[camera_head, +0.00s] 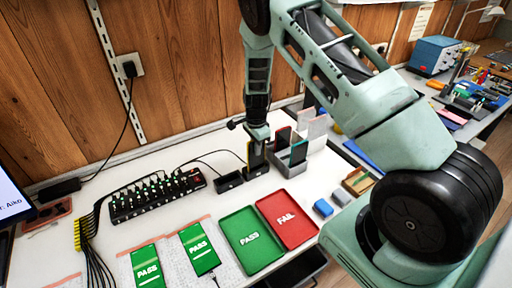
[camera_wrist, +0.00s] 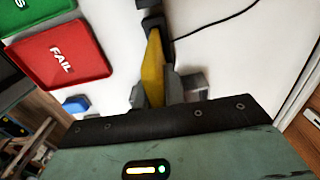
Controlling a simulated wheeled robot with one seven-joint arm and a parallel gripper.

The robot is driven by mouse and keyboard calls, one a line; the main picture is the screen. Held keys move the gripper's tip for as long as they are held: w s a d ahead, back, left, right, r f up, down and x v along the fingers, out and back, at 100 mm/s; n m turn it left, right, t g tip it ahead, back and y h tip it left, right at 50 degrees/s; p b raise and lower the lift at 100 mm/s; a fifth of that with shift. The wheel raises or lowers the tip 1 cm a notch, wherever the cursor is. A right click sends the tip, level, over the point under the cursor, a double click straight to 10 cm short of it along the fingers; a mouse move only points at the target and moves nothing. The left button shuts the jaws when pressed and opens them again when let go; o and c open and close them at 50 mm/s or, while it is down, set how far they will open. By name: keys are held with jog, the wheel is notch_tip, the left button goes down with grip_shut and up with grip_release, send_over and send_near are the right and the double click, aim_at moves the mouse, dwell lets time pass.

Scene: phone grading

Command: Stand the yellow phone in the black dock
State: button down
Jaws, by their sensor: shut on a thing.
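The yellow phone (camera_wrist: 153,68) is between the fingers of my gripper (camera_wrist: 155,92) in the wrist view, with its far end close to a black dock (camera_wrist: 152,24). In the head view my gripper (camera_head: 258,135) points down and holds the phone (camera_head: 255,156) roughly upright, its dark face and a thin yellow edge showing. The phone's lower end is at or just above the right-hand black dock block. I cannot tell whether it sits in the slot. Another black dock block (camera_head: 228,183) is just left of it, with a cable behind.
A grey rack (camera_head: 293,168) holding upright phones stands close to the right of my gripper. A green PASS tray (camera_head: 250,262) and a red FAIL tray (camera_head: 309,240) lie in front. A black charging strip (camera_head: 155,197) is at left.

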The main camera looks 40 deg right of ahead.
jog(key=shift+f, duration=0.1)
jog(key=shift+f+b, duration=0.45)
jog(key=shift+f, duration=0.1)
jog(key=c, duration=1.4)
grip_release()
jog(key=shift+r+p, duration=2.5)
jog(key=shift+r, duration=1.05)
